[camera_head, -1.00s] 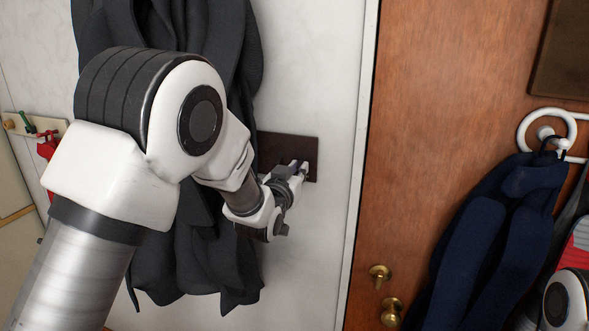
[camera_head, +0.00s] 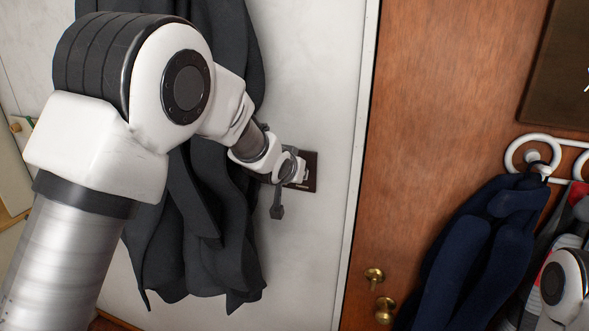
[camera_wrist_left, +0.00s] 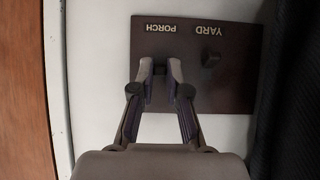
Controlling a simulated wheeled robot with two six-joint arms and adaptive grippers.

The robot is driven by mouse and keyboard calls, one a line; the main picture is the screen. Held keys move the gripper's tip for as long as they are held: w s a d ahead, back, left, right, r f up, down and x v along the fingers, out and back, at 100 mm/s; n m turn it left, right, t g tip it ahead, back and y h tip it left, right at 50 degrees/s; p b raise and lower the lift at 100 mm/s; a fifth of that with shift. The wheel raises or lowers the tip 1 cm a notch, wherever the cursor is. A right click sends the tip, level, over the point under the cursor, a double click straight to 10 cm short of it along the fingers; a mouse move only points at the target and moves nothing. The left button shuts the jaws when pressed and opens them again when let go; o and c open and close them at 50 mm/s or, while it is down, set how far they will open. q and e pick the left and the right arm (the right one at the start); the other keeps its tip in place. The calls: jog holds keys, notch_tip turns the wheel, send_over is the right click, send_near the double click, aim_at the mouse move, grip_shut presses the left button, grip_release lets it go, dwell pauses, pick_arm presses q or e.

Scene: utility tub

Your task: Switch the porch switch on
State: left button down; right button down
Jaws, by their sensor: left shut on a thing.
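A dark brown switch plate (camera_head: 311,160) is on the white wall, left of the wooden door. My left gripper (camera_head: 297,172) is at the plate and covers much of it. In the left wrist view the plate (camera_wrist_left: 230,95) appears upside down, with PORCH and YARD labels. The fingers of my left gripper (camera_wrist_left: 161,69) are shut on the porch switch (camera_wrist_left: 160,68), one on each side of its dark lever. The fingers partly hide it, and I cannot tell which way it is set. The yard switch (camera_wrist_left: 211,60) stands free beside it. My right gripper is out of view.
A dark grey coat (camera_head: 205,235) hangs close to the left of the plate, behind my left arm. The wooden door (camera_head: 440,100) has brass knobs (camera_head: 375,277) and stands right of the plate. A navy garment (camera_head: 480,240) hangs from a white hook rack (camera_head: 520,147).

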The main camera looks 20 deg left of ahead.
pick_arm(q)
jog(key=g, duration=0.1)
jog(key=r+g, duration=0.1)
jog(key=g, duration=0.1)
jog(key=shift+w+r, duration=0.25)
jog(key=shift+w, duration=0.05)
dwell(0.4)
jog(key=c, duration=1.2)
grip_release()
jog(key=shift+a, duration=0.1)
jog(key=shift+o, duration=0.2)
jog(key=shift+s+a, duration=0.1)
jog(key=shift+s, duration=0.1)
